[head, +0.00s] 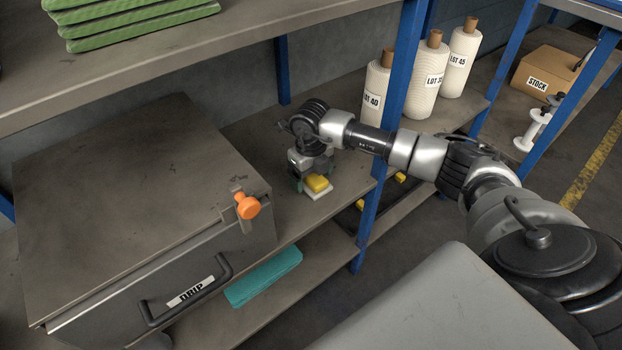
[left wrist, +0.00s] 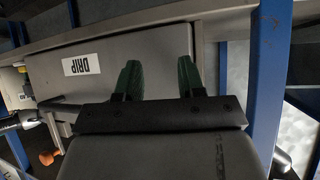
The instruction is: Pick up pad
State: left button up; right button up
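A small yellow pad (head: 317,183) with a white layer under it sits on the middle shelf, right of the DRIP box. My right gripper (head: 314,180) points down at it, with dark green fingers beside it. Whether the fingers touch or grip it is not clear, and part of the pad is hidden by the gripper. My left gripper (left wrist: 159,70) is open and empty in the left wrist view, with its fingers in front of the DRIP box face. It does not show in the head view.
The grey DRIP box (head: 130,190) with an orange knob (head: 247,206) stands left of the pad. A blue post (head: 367,220) rises to the pad's right. Labelled white rolls (head: 428,80) stand behind my right arm. A teal folded item (head: 263,277) lies on the lower shelf.

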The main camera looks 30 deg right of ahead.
jog(key=c, duration=0.7)
jog(key=shift+r, duration=0.1)
jog(key=shift+r, duration=0.3)
notch_tip(320, 180, up, 8)
jog(key=shift+r+p, duration=0.15)
jog(key=shift+p, duration=1.05)
pick_arm(q)
jog(key=s+a+f+g+y, duration=0.1)
jog(key=s+a+f+g, duration=0.2)
jog(key=s+g, duration=0.3)
jog(key=shift+s+f+g+y, duration=0.25)
jog(key=shift+s+g+y, duration=0.05)
jog(key=shift+s, duration=0.85)
pick_arm(e)
jog(key=shift+r, duration=0.5)
